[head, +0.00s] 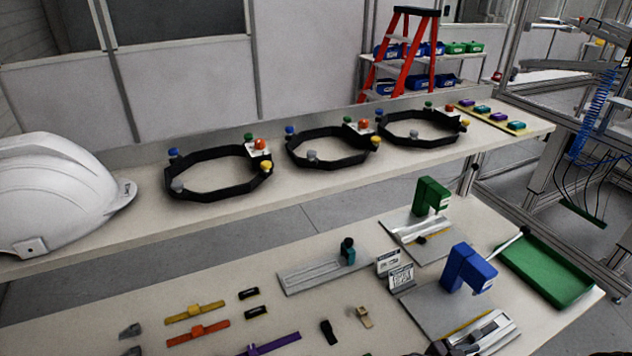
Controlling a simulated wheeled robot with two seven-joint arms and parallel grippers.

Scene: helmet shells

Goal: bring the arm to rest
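Neither of my arms can be clearly made out in the head view, and no gripper fingers are recognisable. A white helmet shell (55,195) sits at the left end of the back bench (330,182). Three black ring frames with coloured knobs stand in a row on that bench: a left one (215,192), a middle one (318,162) and a right one (408,138). Small dark shapes at the bottom right edge are cut off, and I cannot tell what they are.
The front table (230,285) holds a green press (430,194), a blue press (468,268), a green tray (545,268), a grey rail fixture (325,272) and several small straps and clips. A red stepladder (410,50) and a metal frame stand behind. A floor gap separates bench and table.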

